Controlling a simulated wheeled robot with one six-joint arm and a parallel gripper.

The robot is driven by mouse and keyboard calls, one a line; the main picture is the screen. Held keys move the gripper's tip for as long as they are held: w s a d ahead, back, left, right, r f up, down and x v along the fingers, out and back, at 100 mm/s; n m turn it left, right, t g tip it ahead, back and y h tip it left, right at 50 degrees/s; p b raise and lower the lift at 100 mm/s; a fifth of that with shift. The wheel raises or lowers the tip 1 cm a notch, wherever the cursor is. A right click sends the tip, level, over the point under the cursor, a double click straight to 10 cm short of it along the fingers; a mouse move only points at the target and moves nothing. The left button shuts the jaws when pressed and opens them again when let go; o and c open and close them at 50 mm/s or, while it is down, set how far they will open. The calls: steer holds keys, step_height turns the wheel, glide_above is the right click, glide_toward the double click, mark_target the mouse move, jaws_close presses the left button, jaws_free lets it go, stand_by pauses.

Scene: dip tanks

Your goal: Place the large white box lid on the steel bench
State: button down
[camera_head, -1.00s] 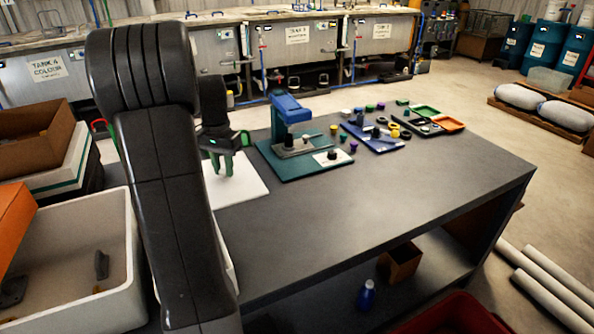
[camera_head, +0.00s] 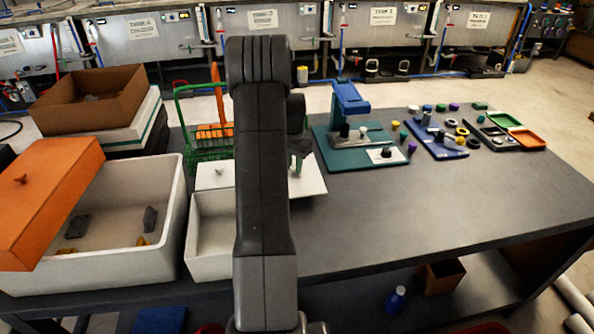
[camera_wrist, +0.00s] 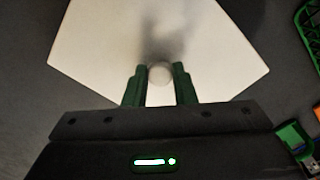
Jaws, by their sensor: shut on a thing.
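The large white box lid (camera_head: 312,180) is a flat white panel, partly hidden behind my arm in the head view. In the wrist view the lid (camera_wrist: 100,45) fills the upper middle, with a round pale knob (camera_wrist: 159,74) near its centre. My gripper (camera_head: 297,165) points down over the lid. Its green fingers (camera_wrist: 159,84) are shut on the knob from both sides. The steel bench (camera_head: 430,205) has a dark grey top beneath the lid. I cannot tell whether the lid touches it.
A large white box (camera_head: 160,225) with loose parts and an orange lid (camera_head: 50,195) stand left. A smaller open white box (camera_head: 203,262) is in front. A green basket (camera_head: 186,152) stands behind. A teal-based press (camera_head: 340,155) is right. The bench's right front is clear.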

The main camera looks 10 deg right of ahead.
steer(key=shift+f, duration=1.9)
steer(key=c, duration=1.2)
jaws_free()
steer(key=shift+r+p, duration=0.15)
steer(key=shift+p, duration=0.15)
step_height(320, 180, up, 12)
steer(key=shift+r+b, duration=0.1)
steer(key=shift+b, duration=0.85)
